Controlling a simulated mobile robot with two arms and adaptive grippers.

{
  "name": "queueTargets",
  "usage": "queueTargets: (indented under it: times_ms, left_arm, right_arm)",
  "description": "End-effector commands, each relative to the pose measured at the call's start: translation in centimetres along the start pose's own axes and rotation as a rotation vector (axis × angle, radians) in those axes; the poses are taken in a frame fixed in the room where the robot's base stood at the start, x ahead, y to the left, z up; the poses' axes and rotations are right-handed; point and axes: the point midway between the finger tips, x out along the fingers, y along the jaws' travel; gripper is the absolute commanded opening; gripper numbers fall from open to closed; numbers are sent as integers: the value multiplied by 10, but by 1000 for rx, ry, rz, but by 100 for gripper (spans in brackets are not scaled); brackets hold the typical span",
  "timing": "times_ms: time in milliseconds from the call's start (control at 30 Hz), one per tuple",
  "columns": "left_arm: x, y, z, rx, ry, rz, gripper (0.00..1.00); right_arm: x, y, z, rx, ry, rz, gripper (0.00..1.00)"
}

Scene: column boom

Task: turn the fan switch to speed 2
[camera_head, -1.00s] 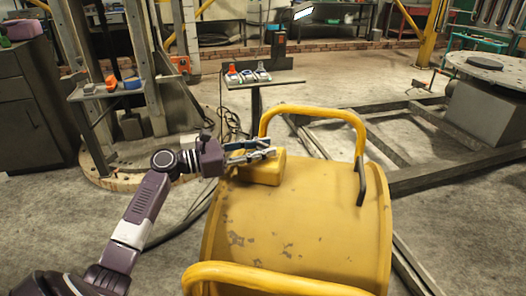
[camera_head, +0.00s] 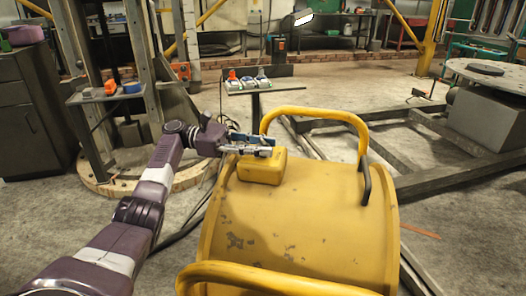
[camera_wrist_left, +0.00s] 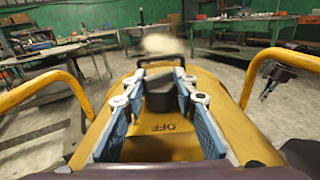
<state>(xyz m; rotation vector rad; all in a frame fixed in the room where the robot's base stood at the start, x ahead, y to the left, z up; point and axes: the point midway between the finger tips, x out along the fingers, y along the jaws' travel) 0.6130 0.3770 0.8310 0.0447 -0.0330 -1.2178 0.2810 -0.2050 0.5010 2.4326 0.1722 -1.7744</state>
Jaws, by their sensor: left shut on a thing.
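The fan is a large yellow drum (camera_head: 300,230) with a tubular handle at each end. A yellow switch box (camera_head: 260,170) sits on its top. In the left wrist view the box top (camera_wrist_left: 150,150) carries the label OFF, on the near side of a dark round knob (camera_wrist_left: 160,98). My left gripper (camera_head: 266,145) is over the box, and its blue-padded fingers are shut on the knob from both sides. The knob's pointer and the speed marks are hidden or too small to read. What looks like my right gripper (camera_wrist_left: 268,88) shows at the right of the left wrist view, its jaws unclear.
The fan's far handle (camera_head: 315,112) rises close to my left gripper. A small stand (camera_head: 256,86) with several items is behind the fan. A wooden frame with a small shelf (camera_head: 105,95) stands at left. Grey beams (camera_head: 440,180) lie at right.

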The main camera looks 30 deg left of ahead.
Motion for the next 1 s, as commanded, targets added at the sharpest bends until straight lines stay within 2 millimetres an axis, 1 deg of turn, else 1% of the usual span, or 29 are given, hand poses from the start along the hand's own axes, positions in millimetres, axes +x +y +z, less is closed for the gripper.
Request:
queueTargets:
  times_ms: [33,300,867,900,1000]
  left_arm:
    - [0,0,-1,1,-2,-13,2]
    - [0,0,-2,0,-1,-59,2]
    - [1,0,-2,-2,0,-71,2]
    - [1,0,-2,-2,0,-71,31]
    - [1,0,-2,-2,-1,-70,42]
  right_arm:
    - [4,0,1,0,1,0,0]
    - [10,0,3,0,1,0,0]
    - [11,-1,3,0,1,0,0]
    - [11,-1,3,0,1,0,0]
    - [11,-1,3,0,1,0,0]
